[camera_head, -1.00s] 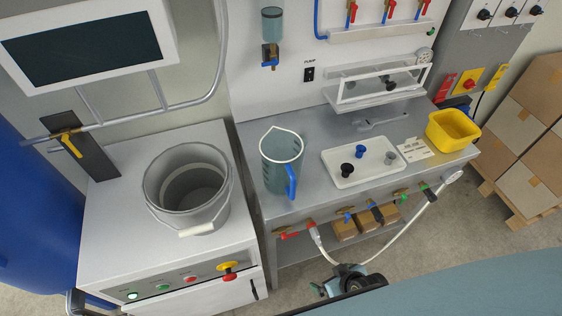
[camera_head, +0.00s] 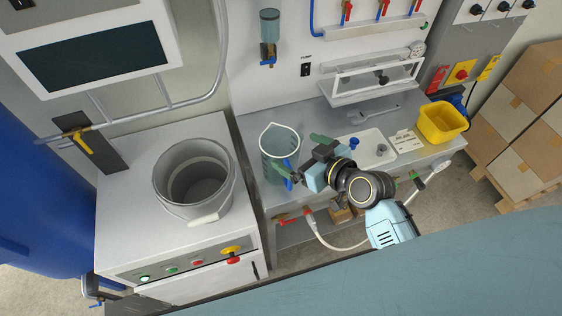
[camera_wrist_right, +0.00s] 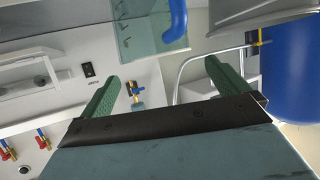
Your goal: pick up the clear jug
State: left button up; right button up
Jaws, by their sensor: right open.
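The clear jug (camera_head: 279,142), teal-tinted with a white rim and a blue handle, stands upright on the grey bench in the head view. My right gripper (camera_head: 304,157) is open just right of the jug, its green fingers spread near the handle side and partly hiding the handle. In the right wrist view, the jug (camera_wrist_right: 148,32) and its blue handle (camera_wrist_right: 176,22) show at the top, beyond the open, empty fingers (camera_wrist_right: 162,72). I cannot tell whether a finger touches the jug. My left gripper is not in view.
A white tray (camera_head: 377,158) with small stoppers lies right of the jug, partly hidden by my right arm. A yellow bin (camera_head: 442,122) stands at the bench's right end. A grey bucket (camera_head: 194,178) stands on the left cabinet. A clear bottle (camera_head: 270,23) hangs on the wall behind.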

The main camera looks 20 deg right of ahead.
jog(key=x, duration=0.7)
jog(key=shift+f, duration=0.4)
jog(key=shift+d, duration=0.15)
jog(key=shift+c, duration=0.3)
